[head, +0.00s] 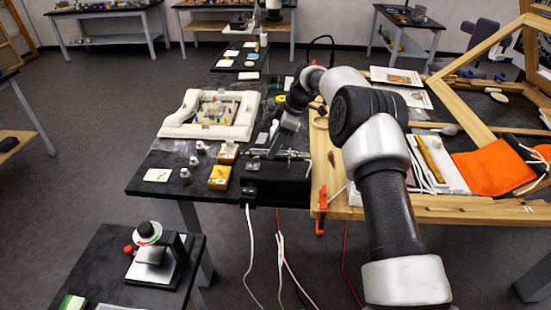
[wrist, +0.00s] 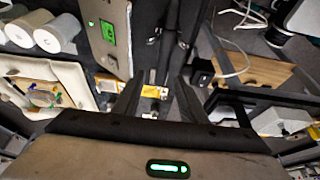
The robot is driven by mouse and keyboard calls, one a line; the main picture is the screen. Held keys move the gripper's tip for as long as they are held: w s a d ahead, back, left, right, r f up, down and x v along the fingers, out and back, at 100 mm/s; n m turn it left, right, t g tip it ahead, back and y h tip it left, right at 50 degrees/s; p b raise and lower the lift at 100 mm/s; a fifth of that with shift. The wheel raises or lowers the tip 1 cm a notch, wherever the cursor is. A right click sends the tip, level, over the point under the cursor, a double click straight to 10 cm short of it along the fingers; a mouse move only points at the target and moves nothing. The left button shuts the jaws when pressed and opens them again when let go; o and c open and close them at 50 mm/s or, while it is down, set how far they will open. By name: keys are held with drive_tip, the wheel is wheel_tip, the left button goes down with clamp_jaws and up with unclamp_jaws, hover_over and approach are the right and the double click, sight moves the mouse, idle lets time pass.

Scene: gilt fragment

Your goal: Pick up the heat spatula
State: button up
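My gripper (head: 276,143) is low over the black table in the head view, just behind a black box (head: 278,185) at the near edge. Thin silvery rods lie across the top of this box, and I cannot tell if one is the heat spatula. In the wrist view my gripper (wrist: 159,95) has two dark fingers spread apart. A small piece with a yellow patch (wrist: 150,88) and a metal shank shows between them, perhaps part of the spatula. I see no clear grip on it. A grey unit with a green display (wrist: 108,35) is beside it.
A white padded frame (head: 210,115) lies left of my gripper. Small yellow boxes (head: 219,178) and metal pots stand near the front left. A red-orange clamp (head: 322,208) grips the wooden board (head: 330,170) at right. White cords (head: 281,250) hang off the front edge.

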drive_tip(key=x, duration=0.4)
drive_tip(key=shift+s+f+p, duration=0.1)
drive_tip(key=shift+f+p, duration=0.25)
drive_tip(key=shift+p, duration=0.05)
clamp_jaws()
drive_tip(key=shift+r, duration=0.2)
